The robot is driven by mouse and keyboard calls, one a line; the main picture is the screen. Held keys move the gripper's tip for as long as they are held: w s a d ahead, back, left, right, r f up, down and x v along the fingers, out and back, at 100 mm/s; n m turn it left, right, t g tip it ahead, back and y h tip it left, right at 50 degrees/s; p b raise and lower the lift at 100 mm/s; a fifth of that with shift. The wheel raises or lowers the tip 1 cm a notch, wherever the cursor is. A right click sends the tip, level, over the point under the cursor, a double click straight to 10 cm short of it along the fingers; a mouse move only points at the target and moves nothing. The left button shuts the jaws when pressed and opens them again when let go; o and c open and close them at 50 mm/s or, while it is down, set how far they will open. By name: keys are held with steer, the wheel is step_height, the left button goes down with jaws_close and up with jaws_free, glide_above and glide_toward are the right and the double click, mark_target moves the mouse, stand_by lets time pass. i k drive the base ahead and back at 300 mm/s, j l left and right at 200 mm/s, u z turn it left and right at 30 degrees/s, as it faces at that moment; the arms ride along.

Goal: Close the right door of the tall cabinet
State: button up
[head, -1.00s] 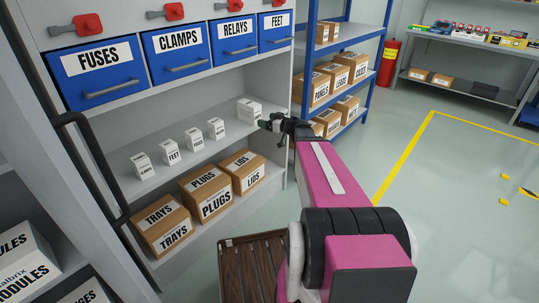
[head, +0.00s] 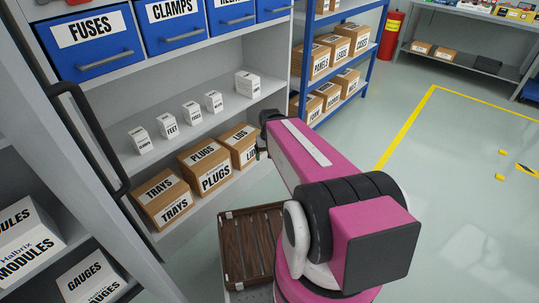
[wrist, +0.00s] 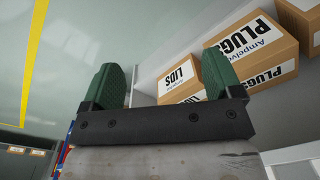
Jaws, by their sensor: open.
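No door panel shows clearly at the cabinet's right edge. My gripper (wrist: 160,75) has green fingers spread apart with nothing between them. In the head view it is mostly hidden behind my arm, near the lids boxes (head: 240,145) at the lower right of the cabinet.
Small white boxes (head: 214,101) stand on the upper shelf. The plugs box (head: 205,165) and trays box (head: 163,198) sit below. A brown slatted crate (head: 252,243) is beside my arm. A blue rack (head: 313,62) stands to the right. The floor (head: 455,190) at right is open.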

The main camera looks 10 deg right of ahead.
mark_target(29, 120)
steer(key=l+u, duration=0.3)
steer(key=u, duration=0.2)
steer(key=k+l+u, duration=0.15)
steer(key=u, duration=0.3)
steer(key=k+l+u, duration=0.2)
steer(key=u, duration=0.3)
steer(key=i+u, duration=0.1)
steer(key=u, duration=0.3)
steer(key=i+l+u, duration=0.1)
steer(key=u, duration=0.3)
steer(key=l+u, duration=0.2)
steer(key=u, duration=0.25)
steer(key=k+l+z, duration=0.1)
steer(key=k, duration=0.2)
steer(key=k+l+z, duration=0.15)
steer(key=k+l, duration=0.1)
steer(key=k, duration=0.1)
